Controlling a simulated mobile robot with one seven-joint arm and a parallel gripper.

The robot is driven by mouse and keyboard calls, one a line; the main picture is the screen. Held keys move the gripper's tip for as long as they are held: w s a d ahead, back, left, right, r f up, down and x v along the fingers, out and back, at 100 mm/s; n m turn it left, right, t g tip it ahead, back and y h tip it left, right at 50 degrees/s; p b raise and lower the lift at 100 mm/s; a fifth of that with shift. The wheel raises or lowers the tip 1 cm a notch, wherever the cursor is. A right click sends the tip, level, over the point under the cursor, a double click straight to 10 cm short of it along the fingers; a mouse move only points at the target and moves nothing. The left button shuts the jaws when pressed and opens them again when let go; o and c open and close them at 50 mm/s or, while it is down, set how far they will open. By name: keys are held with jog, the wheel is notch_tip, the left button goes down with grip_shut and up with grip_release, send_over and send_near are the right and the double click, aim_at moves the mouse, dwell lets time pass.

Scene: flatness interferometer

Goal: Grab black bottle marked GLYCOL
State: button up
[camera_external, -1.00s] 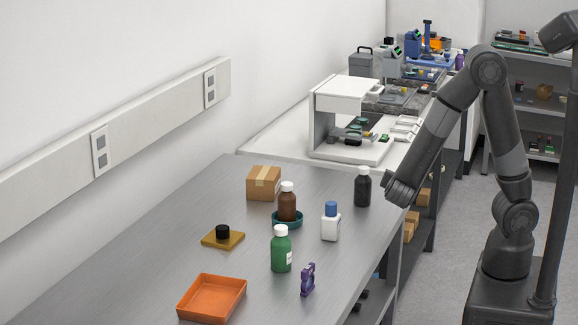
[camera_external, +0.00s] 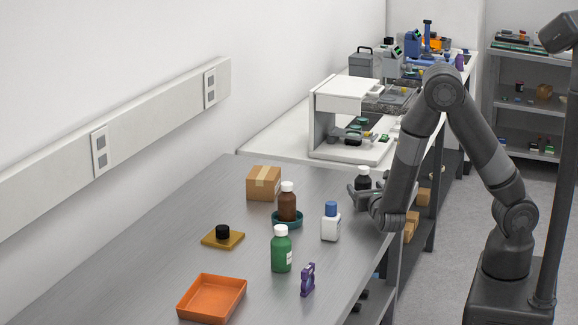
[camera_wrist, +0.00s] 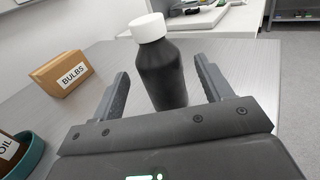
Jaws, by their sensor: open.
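The black bottle (camera_wrist: 160,72) with a white cap stands upright on the metal table in the wrist view. No marking is legible on the side that shows. In the external view the black bottle (camera_external: 363,175) is partly hidden behind my gripper (camera_external: 362,192). In the wrist view my gripper (camera_wrist: 165,88) is open, with one finger to each side of the bottle's lower part. The bottle shows between and beyond the fingers, and I cannot tell whether it lies within their reach.
A white bottle with blue cap (camera_external: 330,222) stands close left of my gripper. A brown bottle (camera_external: 288,204) in a teal dish (camera_external: 277,220), a green bottle (camera_external: 281,252) and a cardboard box (camera_external: 264,184) stand further left. An orange tray (camera_external: 212,298) lies at the front.

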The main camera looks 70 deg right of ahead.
aim_at(361, 183)
jog(key=x, duration=0.4)
jog(key=shift+w+d+f, duration=0.15)
jog(key=shift+d+f, duration=0.05)
jog(key=shift+d, duration=0.1)
jog(key=c, duration=1.2)
jog(key=shift+o, duration=0.2)
jog(key=shift+r, duration=0.2)
